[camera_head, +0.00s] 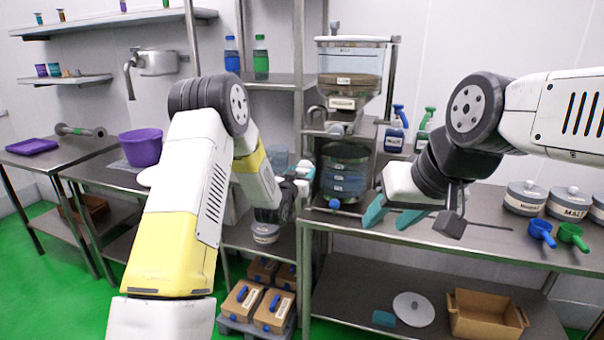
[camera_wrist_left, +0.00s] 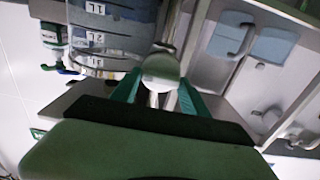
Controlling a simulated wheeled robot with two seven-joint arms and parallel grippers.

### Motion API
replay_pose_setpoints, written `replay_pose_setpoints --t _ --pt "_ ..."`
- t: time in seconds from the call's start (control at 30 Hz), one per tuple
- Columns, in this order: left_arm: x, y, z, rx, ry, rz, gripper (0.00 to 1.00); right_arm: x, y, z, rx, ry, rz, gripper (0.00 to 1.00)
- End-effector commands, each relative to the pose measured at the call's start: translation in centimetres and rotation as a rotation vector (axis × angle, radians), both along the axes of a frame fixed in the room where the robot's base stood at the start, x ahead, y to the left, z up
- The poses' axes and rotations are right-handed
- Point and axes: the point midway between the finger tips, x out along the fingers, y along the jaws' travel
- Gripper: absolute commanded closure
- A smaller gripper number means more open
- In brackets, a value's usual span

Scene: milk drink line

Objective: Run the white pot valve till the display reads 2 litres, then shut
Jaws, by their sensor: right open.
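A dark see-through tank (camera_head: 345,172) with several pale labels stands on the steel bench at the centre; part of it also shows in the left wrist view (camera_wrist_left: 108,38). My left gripper (camera_head: 303,178) is beside the tank, at its left. In the left wrist view, a rounded white part (camera_wrist_left: 160,71) sits between my left gripper's teal fingers (camera_wrist_left: 158,82); whether they touch it is unclear. I cannot tell whether this part is the white pot valve. I cannot make out a display reading. My right gripper (camera_head: 386,222) is open and empty above the bench.
A clear-walled hopper (camera_head: 352,62) stands above the tank. Spray bottles (camera_head: 396,130), lidded jars (camera_head: 525,197) and blue and green scoops (camera_head: 541,232) are to the right. Boxes (camera_head: 272,308) sit low at the centre. A purple bucket (camera_head: 141,147) stands at left.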

Motion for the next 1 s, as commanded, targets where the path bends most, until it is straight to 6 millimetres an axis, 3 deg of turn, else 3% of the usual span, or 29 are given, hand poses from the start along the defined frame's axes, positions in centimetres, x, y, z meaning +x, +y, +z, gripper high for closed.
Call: replay_pose_setpoints --t 0.37,1.0 --pt "0.00 0.06 0.02 -0.066 0.021 0.001 0.87 0.00 0.00 0.00 0.000 0.000 0.000 0.55" --pt "0.06 0.28 -0.08 -0.437 0.142 0.001 0.88 0.00 0.00 0.00 0.000 0.000 0.000 0.55"
